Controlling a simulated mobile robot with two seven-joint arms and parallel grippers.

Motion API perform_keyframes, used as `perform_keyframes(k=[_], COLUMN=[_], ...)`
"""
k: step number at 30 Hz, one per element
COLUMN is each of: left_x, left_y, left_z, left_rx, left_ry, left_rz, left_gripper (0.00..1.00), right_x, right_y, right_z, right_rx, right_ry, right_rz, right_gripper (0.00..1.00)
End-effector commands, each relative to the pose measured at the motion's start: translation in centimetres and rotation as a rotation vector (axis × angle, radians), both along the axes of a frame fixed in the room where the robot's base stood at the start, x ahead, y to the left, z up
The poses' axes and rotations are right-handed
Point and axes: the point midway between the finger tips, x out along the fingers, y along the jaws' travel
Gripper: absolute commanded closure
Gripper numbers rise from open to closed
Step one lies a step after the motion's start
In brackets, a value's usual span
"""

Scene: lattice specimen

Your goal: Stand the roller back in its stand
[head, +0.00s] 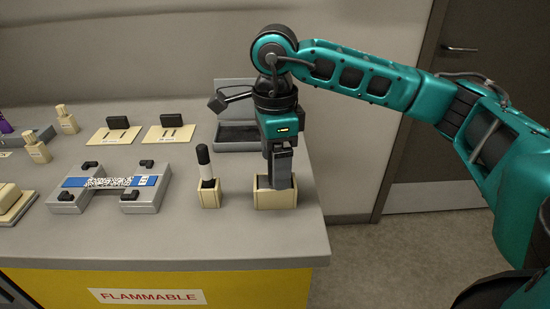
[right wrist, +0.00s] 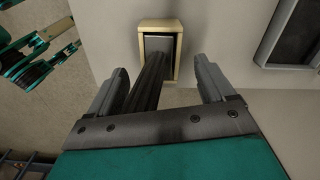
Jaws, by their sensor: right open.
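The roller (right wrist: 150,85) has a dark ribbed handle and stands in its cream square stand (right wrist: 142,70), its lower end inside the box. In the head view the stand (head: 275,200) is near the counter's right front corner. My right gripper (right wrist: 160,72) points down above the stand. Its fingers are open on either side of the handle, which is nearer the left finger in the wrist view. In the head view the right gripper (head: 280,178) hides most of the roller. My left gripper is not in view.
A smaller cream holder (head: 209,197) with a black-topped white-banded tool stands just left of the stand. A grey fixture (head: 68,204) holds a lattice specimen (head: 108,182). A dark grey tray (head: 237,136) lies behind. The counter's right edge is close; its front strip is clear.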

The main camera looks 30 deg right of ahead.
Motion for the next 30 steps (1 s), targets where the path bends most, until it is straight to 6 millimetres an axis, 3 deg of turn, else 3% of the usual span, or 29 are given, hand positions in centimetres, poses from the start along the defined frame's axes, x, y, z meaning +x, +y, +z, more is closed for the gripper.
perform_keyframes(k=[10,30], left_x=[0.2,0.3], left_y=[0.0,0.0], left_z=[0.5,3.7], left_rx=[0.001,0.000], left_ry=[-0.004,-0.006], left_rz=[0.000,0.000], left_gripper=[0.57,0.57], right_x=[0.0,0.0], right_y=[0.0,0.0], right_z=[0.5,5.0], right_rx=[0.001,0.001], right_ry=[-0.001,0.000], right_rz=[0.000,0.000], right_gripper=[0.18,0.18])
